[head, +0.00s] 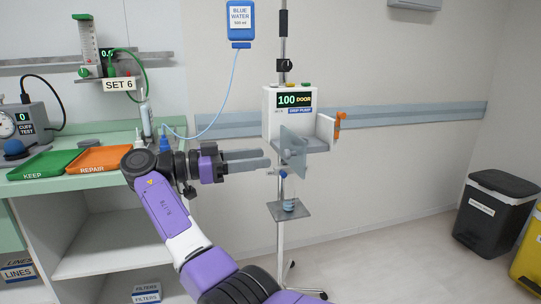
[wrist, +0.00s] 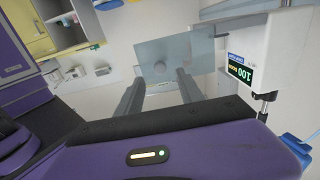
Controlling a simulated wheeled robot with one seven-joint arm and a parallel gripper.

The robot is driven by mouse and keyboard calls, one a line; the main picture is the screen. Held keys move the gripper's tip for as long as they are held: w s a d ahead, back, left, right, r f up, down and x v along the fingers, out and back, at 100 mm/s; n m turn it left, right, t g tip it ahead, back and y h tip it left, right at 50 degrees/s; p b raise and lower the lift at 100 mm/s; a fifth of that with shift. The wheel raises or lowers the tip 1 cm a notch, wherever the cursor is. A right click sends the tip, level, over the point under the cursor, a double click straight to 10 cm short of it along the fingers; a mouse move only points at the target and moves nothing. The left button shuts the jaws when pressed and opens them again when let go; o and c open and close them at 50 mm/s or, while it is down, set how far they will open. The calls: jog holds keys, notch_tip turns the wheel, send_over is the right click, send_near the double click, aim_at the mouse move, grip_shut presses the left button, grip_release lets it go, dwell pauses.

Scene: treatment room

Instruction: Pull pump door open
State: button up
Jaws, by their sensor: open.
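The white pump (head: 274,124) is on a pole, its screen reading "100 DOOR". Its door, a clear grey pane (head: 297,143), stands out at an angle from the pump's lower front, with an open-looking space behind it. My gripper (head: 267,159) is open, its two fingers pointing right at the pane's left edge. In the wrist view, the pane (wrist: 200,50) lies ahead of the fingertips, and a round knob (wrist: 159,67) on it shows between the open fingers (wrist: 159,78). Whether the fingers touch the knob or pane I cannot tell.
An orange lever (head: 338,124) sits at the pump's right. A blue water bag (head: 240,20) hangs with a tube at the left. The counter (head: 70,184) holds green and orange trays.

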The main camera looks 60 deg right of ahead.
jog(key=shift+v, duration=1.25)
